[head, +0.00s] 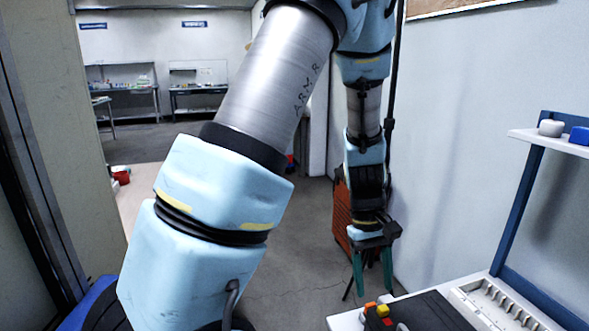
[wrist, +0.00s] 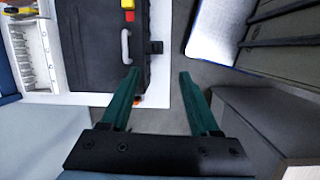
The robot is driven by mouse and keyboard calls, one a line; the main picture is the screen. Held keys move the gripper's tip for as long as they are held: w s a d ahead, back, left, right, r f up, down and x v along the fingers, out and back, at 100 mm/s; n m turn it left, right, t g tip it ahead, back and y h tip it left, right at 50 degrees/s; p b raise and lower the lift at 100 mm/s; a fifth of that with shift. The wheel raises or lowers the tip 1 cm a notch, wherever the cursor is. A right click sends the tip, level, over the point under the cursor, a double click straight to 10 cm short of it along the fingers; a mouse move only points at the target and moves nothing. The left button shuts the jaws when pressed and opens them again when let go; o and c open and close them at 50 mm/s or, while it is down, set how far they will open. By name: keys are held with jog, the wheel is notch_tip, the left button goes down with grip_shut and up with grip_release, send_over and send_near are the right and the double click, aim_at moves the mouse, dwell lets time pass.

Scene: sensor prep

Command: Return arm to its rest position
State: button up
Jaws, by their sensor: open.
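My gripper (head: 372,268) hangs from my arm in the head view, pointing down, left of the white table's near corner. Its two green fingers are apart with nothing between them. In the wrist view my gripper (wrist: 160,82) also shows open and empty; the left finger overlaps the table edge and the right finger is over the grey floor. My light blue and silver arm fills the middle of the head view.
A white table (head: 345,320) stands at the lower right with a black case (head: 432,312), red and yellow blocks (head: 378,312) and a white slotted rack (head: 490,300). A blue-framed shelf (head: 520,205) rises beside it. An orange cabinet (head: 342,215) stands behind my gripper. Open floor (head: 300,270) lies left of it.

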jog(key=w+a+r+m+t, duration=0.1)
jog(key=a+r, duration=0.2)
jog(key=a, duration=0.5)
jog(key=w+a+r+m+t, duration=0.1)
jog(key=a+r+t, duration=0.1)
jog(key=a, duration=0.6)
jog(key=w+a+r+m+t+y, duration=0.1)
jog(key=a+r, duration=0.2)
jog(key=a, duration=0.5)
jog(key=shift+r, duration=0.3)
jog(key=shift+w+d, duration=0.1)
